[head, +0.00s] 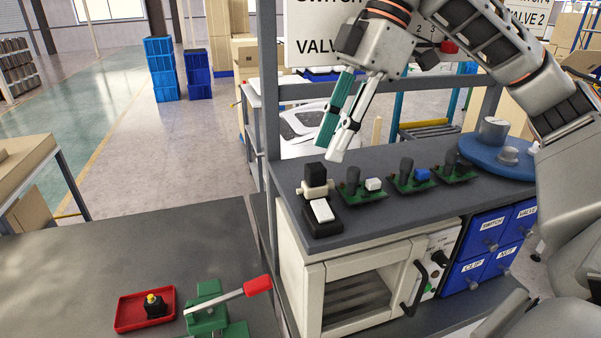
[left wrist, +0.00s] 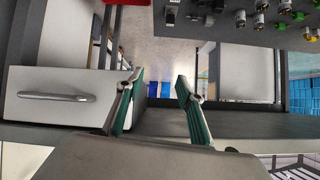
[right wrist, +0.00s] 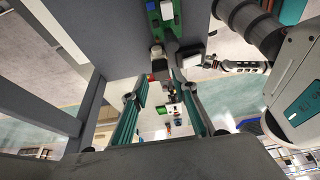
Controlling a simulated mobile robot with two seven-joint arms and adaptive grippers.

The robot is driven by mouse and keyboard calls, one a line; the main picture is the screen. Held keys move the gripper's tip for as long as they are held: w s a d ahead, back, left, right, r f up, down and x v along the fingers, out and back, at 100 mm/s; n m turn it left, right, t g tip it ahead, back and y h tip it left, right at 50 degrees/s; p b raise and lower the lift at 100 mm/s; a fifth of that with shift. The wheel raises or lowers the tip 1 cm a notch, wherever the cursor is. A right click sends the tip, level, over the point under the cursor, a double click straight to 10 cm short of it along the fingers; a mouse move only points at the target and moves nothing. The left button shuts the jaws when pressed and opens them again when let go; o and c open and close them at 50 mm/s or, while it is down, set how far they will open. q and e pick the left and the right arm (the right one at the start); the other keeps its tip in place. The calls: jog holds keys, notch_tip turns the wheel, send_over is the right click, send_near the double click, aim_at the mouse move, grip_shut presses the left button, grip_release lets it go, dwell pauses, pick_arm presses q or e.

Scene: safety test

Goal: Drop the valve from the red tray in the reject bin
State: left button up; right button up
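The red tray (head: 122,322) lies on the dark bench at the lower left of the head view. The valve (head: 154,305), a small black block with a yellow top, sits in it. My right gripper (head: 329,148) is open and empty above the black-and-white device on the right-hand bench, well away from the tray. Its spread fingers also show in the right wrist view (right wrist: 160,85). My left gripper (left wrist: 158,82) shows only in its wrist view, open with nothing between its fingers. I cannot identify a reject bin in these views.
A green press with a red-handled lever (head: 257,286) stands close beside the tray. A black-and-white device (head: 322,210) and several green circuit boards (head: 413,181) line the right bench. A grey post (head: 268,90) rises between benches. Blue crates (head: 162,70) stand on the floor behind.

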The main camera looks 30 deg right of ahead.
aim_at(322, 165)
jog(key=shift+s+a+f, duration=0.15)
jog(key=shift+f, duration=0.2)
jog(key=shift+x, duration=3.55)
grip_shut()
